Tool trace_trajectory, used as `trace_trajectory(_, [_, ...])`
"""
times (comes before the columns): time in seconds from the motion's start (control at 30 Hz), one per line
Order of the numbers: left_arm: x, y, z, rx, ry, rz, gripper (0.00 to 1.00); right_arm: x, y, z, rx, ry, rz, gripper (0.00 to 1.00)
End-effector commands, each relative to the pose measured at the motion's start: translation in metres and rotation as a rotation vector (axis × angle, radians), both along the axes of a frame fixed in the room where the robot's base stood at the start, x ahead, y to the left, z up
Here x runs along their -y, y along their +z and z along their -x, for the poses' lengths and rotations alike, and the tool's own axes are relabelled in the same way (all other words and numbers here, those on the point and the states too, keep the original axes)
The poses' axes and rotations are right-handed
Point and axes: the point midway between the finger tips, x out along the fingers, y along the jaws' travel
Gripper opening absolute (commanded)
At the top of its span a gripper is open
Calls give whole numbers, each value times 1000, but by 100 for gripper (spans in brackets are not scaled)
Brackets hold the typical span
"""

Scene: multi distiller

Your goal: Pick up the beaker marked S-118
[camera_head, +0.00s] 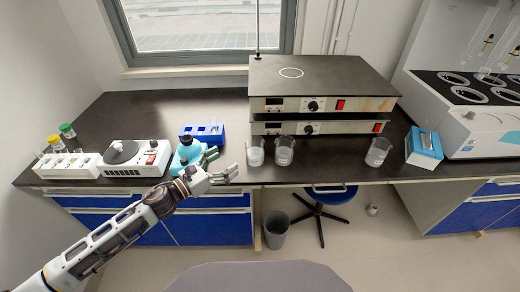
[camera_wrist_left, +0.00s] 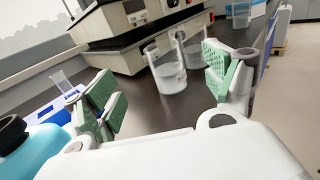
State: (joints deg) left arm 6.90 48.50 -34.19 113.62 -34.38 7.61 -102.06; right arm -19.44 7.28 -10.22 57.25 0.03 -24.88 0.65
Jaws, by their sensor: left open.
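Three clear glass beakers stand upright on the dark bench: a left one (camera_head: 255,153), a middle one (camera_head: 284,152) close beside it, and one farther right (camera_head: 378,152). The markings are too small to read, so I cannot tell which is S-118. My left gripper (camera_head: 223,164) is open and empty at the bench's front edge, just left of the left beaker. In the left wrist view, the nearest beaker (camera_wrist_left: 170,75) shows between and beyond the open green-padded fingers (camera_wrist_left: 162,88). Another beaker (camera_wrist_left: 194,52) stands partly behind it. My right gripper is not in view.
A blue bottle (camera_head: 187,151) stands right beside my left gripper, with a blue rack (camera_head: 202,132) behind. Stacked hotplates (camera_head: 320,90) stand behind the beakers. A blue box (camera_head: 424,150) is at the right. Bench between the middle and right beakers is clear.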

Motion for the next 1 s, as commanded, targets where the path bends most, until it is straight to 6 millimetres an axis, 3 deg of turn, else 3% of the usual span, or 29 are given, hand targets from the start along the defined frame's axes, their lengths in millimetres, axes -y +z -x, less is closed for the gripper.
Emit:
trace_trajectory(0.53, [2,1,-2,8,-4,-7,84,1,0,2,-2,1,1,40])
trace_trajectory(1.0, [22,1,-20,8,-4,-7,84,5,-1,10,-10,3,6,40])
